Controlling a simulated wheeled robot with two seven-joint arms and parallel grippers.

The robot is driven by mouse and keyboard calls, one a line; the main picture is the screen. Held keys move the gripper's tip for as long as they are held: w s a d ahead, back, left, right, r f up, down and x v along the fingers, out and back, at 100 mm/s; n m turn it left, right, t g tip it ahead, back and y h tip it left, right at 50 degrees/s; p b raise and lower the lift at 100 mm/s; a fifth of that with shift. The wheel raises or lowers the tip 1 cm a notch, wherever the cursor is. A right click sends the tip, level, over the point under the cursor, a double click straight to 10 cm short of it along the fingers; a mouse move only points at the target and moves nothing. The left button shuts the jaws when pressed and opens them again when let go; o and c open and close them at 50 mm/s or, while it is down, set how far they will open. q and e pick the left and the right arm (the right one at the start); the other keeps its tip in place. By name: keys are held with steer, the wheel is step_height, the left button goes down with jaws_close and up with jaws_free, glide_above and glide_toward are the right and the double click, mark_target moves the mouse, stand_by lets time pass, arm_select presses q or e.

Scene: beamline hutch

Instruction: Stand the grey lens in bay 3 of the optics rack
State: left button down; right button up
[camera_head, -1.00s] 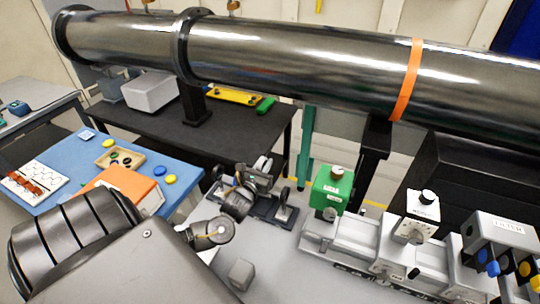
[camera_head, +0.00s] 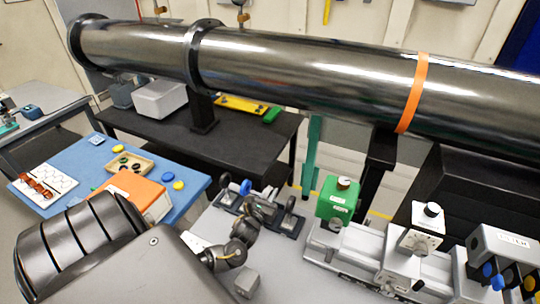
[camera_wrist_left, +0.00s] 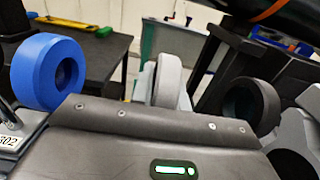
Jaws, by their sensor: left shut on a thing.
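My left gripper (camera_head: 262,208) is shut on the grey lens (camera_wrist_left: 168,80), whose ring stands upright in the left wrist view. In the head view the gripper and wrist largely hide this lens. The gripper is over the dark optics rack (camera_head: 291,226), between a blue lens (camera_head: 246,187) on the left and a black lens (camera_head: 290,203) on the right. The wrist view shows the blue lens (camera_wrist_left: 48,72) and the black lens (camera_wrist_left: 250,106) on either side. I cannot tell whether the grey lens touches the rack. The bay numbers are not readable. My right gripper is out of view.
A green box (camera_head: 338,198) and a rail with instruments (camera_head: 350,250) stand right of the rack. A small grey block (camera_head: 246,282) is in front. A blue-topped table (camera_head: 75,185) with an orange box (camera_head: 130,190) is left. A large steel pipe (camera_head: 300,72) crosses behind.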

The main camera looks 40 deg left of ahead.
arm_select(q)
steer(key=shift+s, duration=0.1)
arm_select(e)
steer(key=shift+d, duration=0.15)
arm_select(q)
steer(key=c, duration=1.7)
jaws_free()
steer(key=shift+c, duration=0.2)
steer(key=o, duration=0.4)
steer(key=shift+f, duration=0.1)
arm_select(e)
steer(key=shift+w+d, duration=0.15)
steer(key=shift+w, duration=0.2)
